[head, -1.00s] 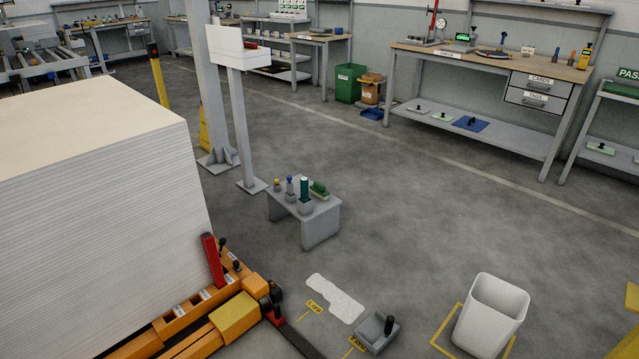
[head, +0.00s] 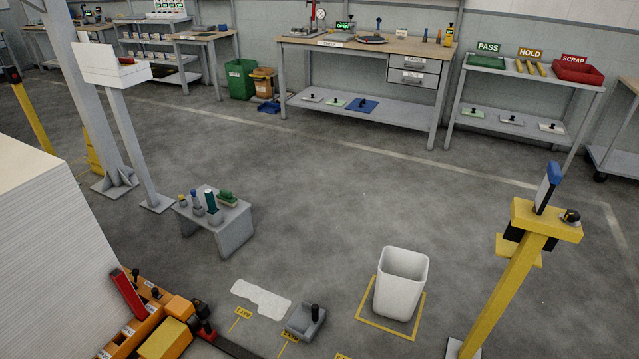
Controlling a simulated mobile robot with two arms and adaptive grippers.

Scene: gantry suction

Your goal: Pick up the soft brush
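A small grey bench (head: 228,236) stands on the floor left of centre in the head view. On its right side lies a low green piece (head: 228,198) that looks like a brush; it is too small to be sure that it is the soft brush. Beside it stand a dark teal cylinder (head: 211,202) in a grey cup and two smaller items, one with a blue top (head: 195,196) and one with a yellow top (head: 183,200). Neither of my grippers is in view.
A white bin (head: 401,285) stands in a yellow floor outline. A grey tray (head: 303,325) with a black handle and a pale floor patch (head: 261,298) lie nearer. A yellow post (head: 508,285) stands right, a white stack (head: 50,255) left. Floor behind the bench is clear.

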